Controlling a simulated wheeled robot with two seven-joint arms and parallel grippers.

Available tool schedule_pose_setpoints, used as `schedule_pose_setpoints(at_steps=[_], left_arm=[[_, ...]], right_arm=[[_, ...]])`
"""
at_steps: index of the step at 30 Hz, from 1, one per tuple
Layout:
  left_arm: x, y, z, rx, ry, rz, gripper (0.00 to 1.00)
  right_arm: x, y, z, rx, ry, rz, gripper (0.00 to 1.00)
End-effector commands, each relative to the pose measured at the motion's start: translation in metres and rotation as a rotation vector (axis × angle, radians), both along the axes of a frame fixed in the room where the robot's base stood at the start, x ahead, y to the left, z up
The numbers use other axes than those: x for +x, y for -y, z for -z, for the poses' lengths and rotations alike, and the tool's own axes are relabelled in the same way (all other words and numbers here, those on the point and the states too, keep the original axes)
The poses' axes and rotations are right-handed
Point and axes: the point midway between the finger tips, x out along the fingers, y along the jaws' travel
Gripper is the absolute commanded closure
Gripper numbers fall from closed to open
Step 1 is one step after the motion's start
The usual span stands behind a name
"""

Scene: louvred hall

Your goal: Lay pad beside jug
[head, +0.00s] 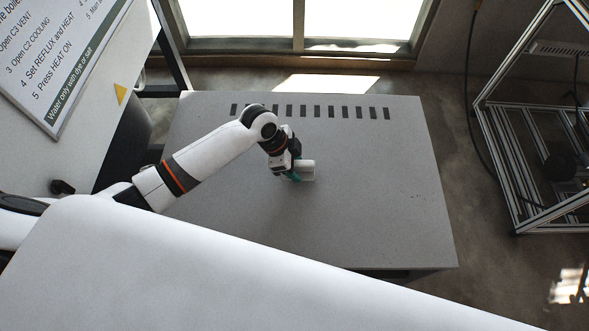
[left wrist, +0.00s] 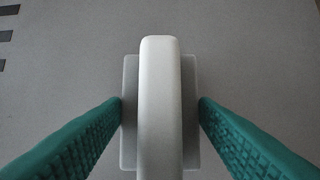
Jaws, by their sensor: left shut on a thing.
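The pad (left wrist: 130,140) shows in the left wrist view as a pale grey plate with a thick white bar with a rounded end lying over its middle. It also shows in the head view (head: 306,165), small and partly covered by my gripper. My left gripper (head: 294,176) has teal fingers, one at each side edge of the plate in the left wrist view (left wrist: 160,100), and is shut on it over the middle of the grey table (head: 350,220). I cannot tell whether the pad touches the table. No jug is seen in either view. My right gripper is out of view.
A row of dark rectangular marks (head: 316,112) runs along the table's far side. The tabletop right of the gripper is bare. A sign with printed steps (head: 60,50) stands upper left. A metal frame (head: 530,150) stands beyond the table's right edge.

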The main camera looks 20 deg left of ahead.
Motion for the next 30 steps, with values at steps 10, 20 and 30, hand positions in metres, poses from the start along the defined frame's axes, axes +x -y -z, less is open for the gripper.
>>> schedule_pose_setpoints(at_steps=[10, 20, 30], left_arm=[[0.000, 0.000, 0.033, 0.001, 0.001, 0.000, 0.68], [0.000, 0.000, 0.035, 0.001, 0.000, -0.001, 0.36], [-0.001, 0.000, 0.034, 0.001, -0.001, -0.001, 0.24]], right_arm=[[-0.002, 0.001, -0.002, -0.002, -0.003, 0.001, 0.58], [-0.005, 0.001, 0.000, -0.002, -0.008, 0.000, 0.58], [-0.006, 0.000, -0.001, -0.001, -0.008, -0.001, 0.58]])
